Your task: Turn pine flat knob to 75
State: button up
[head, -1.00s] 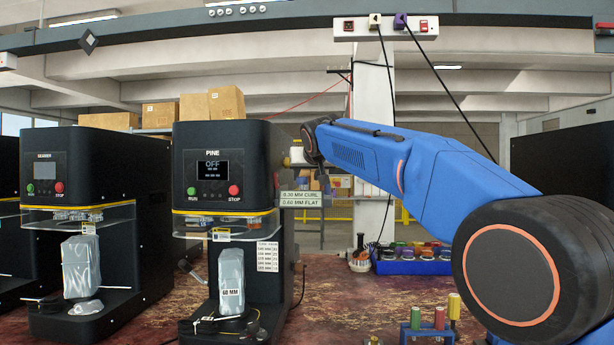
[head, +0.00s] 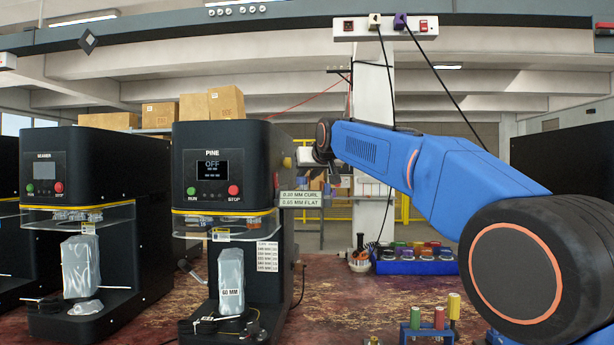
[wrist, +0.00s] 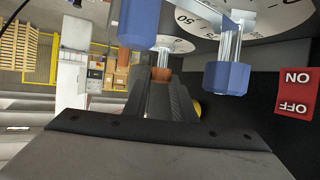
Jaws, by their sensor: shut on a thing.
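The PINE machine (head: 225,160) is a black seamer with a screen reading OFF, a green RUN button and a red STOP button. My gripper (head: 306,157) is at its right side, partly hidden by my arm. In the wrist view my gripper (wrist: 164,84) is shut on a knob with a copper-coloured end (wrist: 162,74), on a silver shaft from a white dial (wrist: 172,44). Two blue knobs (wrist: 226,78) (wrist: 138,22) are close by, one in front of another numbered dial (wrist: 270,16). No dial's pointer reading or knob name is legible there.
A red ON/OFF switch (wrist: 297,91) is on the machine's dark side. A small sign (head: 300,199) with CURL and FLAT lines stands below my gripper. Another seamer (head: 70,170) is to the left. A blue tray of coloured spools (head: 415,266) is on the bench.

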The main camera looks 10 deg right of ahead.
jog(key=shift+d+f+n+y, duration=0.1)
jog(key=shift+f+n+y, duration=0.05)
jog(key=shift+n+y, duration=0.25)
jog(key=shift+w+d+n+y, duration=0.1)
jog(key=shift+n+y, duration=0.4)
jog(key=shift+y, duration=0.1)
jog(key=shift+g, duration=0.3)
jog(key=shift+n+y, duration=0.6)
jog(key=shift+y, duration=0.1)
jog(key=o, duration=1)
jog(key=shift+o, duration=0.2)
jog(key=shift+r, duration=0.2)
